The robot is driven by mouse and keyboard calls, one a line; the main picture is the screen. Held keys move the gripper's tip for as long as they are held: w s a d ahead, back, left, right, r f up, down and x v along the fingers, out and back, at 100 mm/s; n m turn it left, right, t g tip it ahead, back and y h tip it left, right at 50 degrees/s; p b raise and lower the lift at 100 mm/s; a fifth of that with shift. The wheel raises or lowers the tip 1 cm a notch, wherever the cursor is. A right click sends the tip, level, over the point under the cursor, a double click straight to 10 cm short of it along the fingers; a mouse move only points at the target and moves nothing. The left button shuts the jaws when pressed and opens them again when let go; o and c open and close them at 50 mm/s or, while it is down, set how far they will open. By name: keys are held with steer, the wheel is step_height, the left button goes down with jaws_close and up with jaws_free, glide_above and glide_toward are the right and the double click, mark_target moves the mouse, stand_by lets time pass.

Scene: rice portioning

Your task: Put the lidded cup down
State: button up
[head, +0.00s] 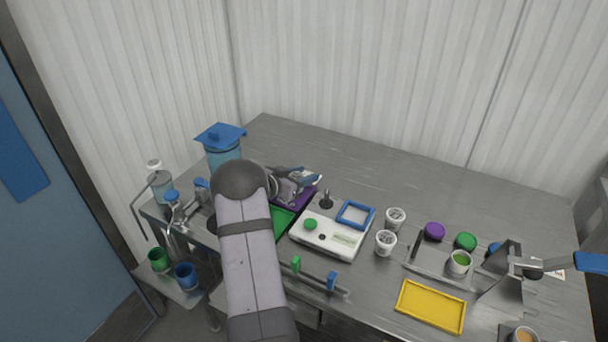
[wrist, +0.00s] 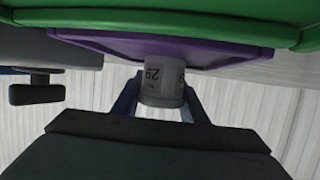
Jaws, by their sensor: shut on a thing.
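My gripper (wrist: 160,108) is shut on a pale cup (wrist: 162,80) with dark printed marks, one blue finger on each side. The cup's lid cannot be made out clearly. In the head view my gripper (head: 297,178) is over the purple tray (head: 303,200), at the far end of the arm, and the held cup is mostly hidden there. The purple tray also shows in the wrist view (wrist: 110,43), right by the cup. I cannot tell whether the cup touches it. A green tray (head: 283,223) lies in front, partly behind my arm; its edge crosses the wrist view (wrist: 200,28).
A white scale-like device (head: 345,240) with a blue square frame (head: 355,215) stands just right of the trays. Two printed white cups (head: 395,218) (head: 386,241) stand beyond it. A yellow tray (head: 430,306) lies front right. A blue-lidded container (head: 222,140) stands behind left. The table's back right is clear.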

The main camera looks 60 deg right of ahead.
steer(key=o, duration=1.1)
steer(key=shift+r, duration=0.2)
steer(key=b+v, duration=0.1)
steer(key=v, duration=1.1)
steer(key=shift+b, duration=0.35)
